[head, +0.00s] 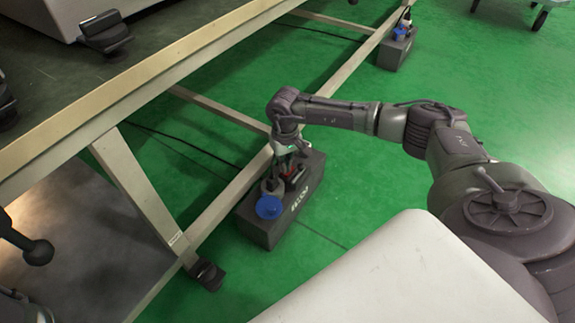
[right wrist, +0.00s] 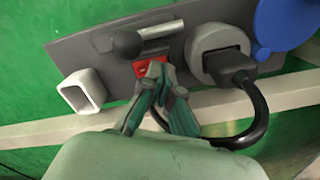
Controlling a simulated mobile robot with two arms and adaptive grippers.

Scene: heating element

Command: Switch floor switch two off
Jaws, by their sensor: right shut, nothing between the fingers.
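A dark grey floor switch box (head: 262,229) with white lettering sits on the green floor beside the bench's lower rail. My right gripper (head: 288,167) is down at its top face. In the right wrist view, the box's grey panel (right wrist: 72,52) carries a red switch (right wrist: 148,66), partly hidden by my right fingers. My right gripper (right wrist: 158,76) is shut and empty, with its tips at the red switch; whether they touch it I cannot tell. A second similar box (head: 394,52) stands farther back along the rail. I cannot read which number either box bears.
Beside the red switch are a black-knobbed lever (right wrist: 125,43), a white square piece (right wrist: 83,91), a black plug with its cable (right wrist: 238,76) and a blue cap (right wrist: 284,24). The bench frame (head: 135,180) runs along the left. Green floor (head: 370,190) is clear right of the box.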

